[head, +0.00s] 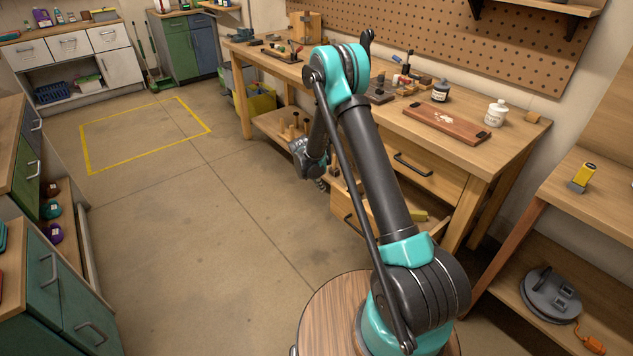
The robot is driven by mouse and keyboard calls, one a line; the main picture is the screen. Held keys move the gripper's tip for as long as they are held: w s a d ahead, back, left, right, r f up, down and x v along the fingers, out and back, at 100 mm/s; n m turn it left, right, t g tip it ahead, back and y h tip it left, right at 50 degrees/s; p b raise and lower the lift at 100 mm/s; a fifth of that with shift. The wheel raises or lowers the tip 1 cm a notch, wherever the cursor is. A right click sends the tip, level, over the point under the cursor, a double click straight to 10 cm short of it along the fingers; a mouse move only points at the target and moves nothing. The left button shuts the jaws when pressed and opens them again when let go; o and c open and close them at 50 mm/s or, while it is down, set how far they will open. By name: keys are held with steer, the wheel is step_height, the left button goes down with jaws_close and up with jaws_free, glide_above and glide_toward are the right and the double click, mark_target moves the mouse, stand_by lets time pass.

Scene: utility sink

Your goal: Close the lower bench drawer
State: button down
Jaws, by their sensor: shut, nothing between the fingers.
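The wooden workbench (505,152) stands along the right wall. The upper drawer (440,181), with a black bar handle, looks closed. My gripper (321,185) is shut and empty. It hangs just left of the lower drawer's front, near its upper left corner; I cannot tell whether they touch.
Tools, a wooden tray (446,124), a dark jar (440,91) and a white jar (496,112) stand on the bench top. A lower shelf (268,122) lies left of the drawers. Green cabinets (60,290) stand at left. The floor between is clear.

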steer(key=shift+w+d+r, duration=0.1)
steer(key=shift+w+d, duration=0.4)
steer(key=shift+d, duration=0.25)
steer(key=shift+w+d+r, duration=0.1)
steer(key=shift+w+d, duration=0.4)
steer(key=shift+d, duration=0.2)
steer(key=w+d, duration=1.3)
steer(key=d, duration=0.5)
steer(key=shift+w+d, duration=0.15)
steer(key=shift+d, duration=0.05)
steer(key=shift+a, duration=0.1)
